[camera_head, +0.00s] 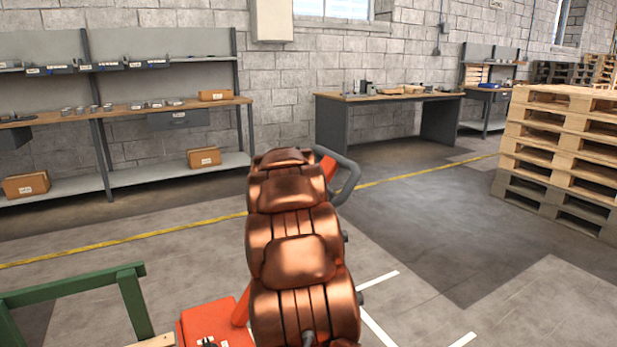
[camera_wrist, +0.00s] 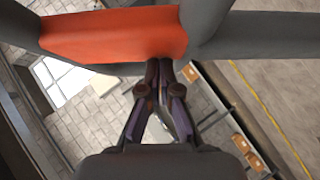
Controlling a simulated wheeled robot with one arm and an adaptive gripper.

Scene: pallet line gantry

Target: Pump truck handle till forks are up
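The pallet truck shows its orange-red body (camera_head: 212,326) at the bottom of the head view, partly behind my copper arm. Its handle, a grey loop (camera_head: 346,180) with an orange part, shows just right of my arm. In the wrist view the handle (camera_wrist: 125,33) crosses the top, large and close. My gripper (camera_wrist: 168,68) has its fingers drawn close together, with the tips at the handle's lower edge. I cannot tell whether any part of the handle is between them. The head view hides my gripper behind the arm. The forks are not clearly visible.
A green frame (camera_head: 70,290) stands at lower left. A shelf bench (camera_head: 130,111) with boxes lines the left wall, and a grey desk (camera_head: 386,98) stands at the back. Stacked wooden pallets (camera_head: 560,150) stand at right. The floor between arm and pallets is clear.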

